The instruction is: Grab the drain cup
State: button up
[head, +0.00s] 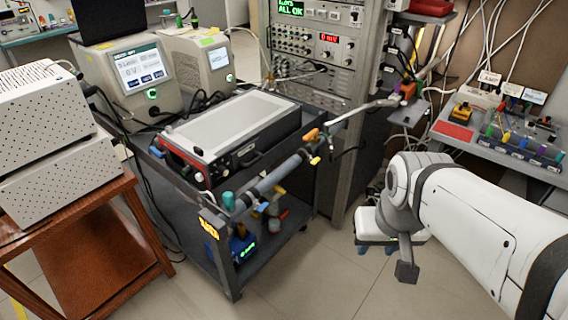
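I cannot make out for certain which thing is the drain cup. A small teal cup-like piece (228,200) stands at the front corner of the dark cart (228,255), beside a grey pipe (272,180) with orange and yellow fittings. My white arm enters from the right. My gripper (406,271), dark grey, hangs low over the floor, right of the cart and clear of the teal piece. Its fingers are seen edge-on, so I cannot tell whether they are open or shut. I see nothing held in it.
A flat grey-topped instrument (232,125) sits on the cart; a blue box (240,247) is on its lower shelf. A wooden stand (95,225) bears white perforated boxes at left. An equipment rack (325,75) stands behind. Floor (320,285) is clear in front.

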aim_at(275, 226)
jog(key=i, duration=0.9)
jog(key=u, duration=0.05)
